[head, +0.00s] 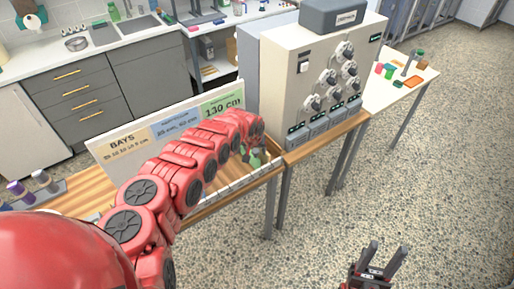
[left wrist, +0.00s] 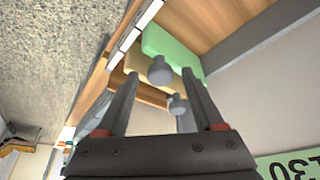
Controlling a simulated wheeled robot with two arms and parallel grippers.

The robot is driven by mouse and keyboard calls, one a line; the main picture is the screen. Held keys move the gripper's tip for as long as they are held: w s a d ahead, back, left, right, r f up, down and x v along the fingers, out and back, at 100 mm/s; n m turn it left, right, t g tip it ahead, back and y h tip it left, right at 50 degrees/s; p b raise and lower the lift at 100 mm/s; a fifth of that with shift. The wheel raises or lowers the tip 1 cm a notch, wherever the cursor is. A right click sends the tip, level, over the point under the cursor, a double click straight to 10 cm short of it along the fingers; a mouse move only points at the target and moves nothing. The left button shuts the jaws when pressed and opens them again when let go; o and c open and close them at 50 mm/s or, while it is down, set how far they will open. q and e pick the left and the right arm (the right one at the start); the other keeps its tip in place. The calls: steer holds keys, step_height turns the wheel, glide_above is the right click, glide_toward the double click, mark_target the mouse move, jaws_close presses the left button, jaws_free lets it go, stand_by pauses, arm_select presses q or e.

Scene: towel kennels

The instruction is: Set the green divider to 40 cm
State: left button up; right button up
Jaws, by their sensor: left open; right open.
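The green divider (left wrist: 172,43) stands in the long wooden bay tray, with a grey round knob (left wrist: 160,70) in front of it in the left wrist view. In the head view a bit of green (head: 256,158) shows beside my left gripper (head: 250,150), mostly hidden by my red arm. My left gripper is open, and its fingertips (left wrist: 160,75) are on either side of the grey knob; I cannot tell whether they touch it. My right gripper (head: 388,248) is open and empty over the floor at the lower right.
A sign board (head: 125,146) with "BAYS" and a green "130 cm" label stands behind the tray. A second knob (left wrist: 178,103) is close to my left fingers. A control box (head: 310,75) stands right of the tray. The speckled floor (head: 450,150) is clear.

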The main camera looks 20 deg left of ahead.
arm_select(q)
steer(key=shift+r, duration=0.1)
steer(key=shift+s, duration=0.1)
steer(key=shift+c, duration=0.5)
jaws_close()
stand_by(0.6)
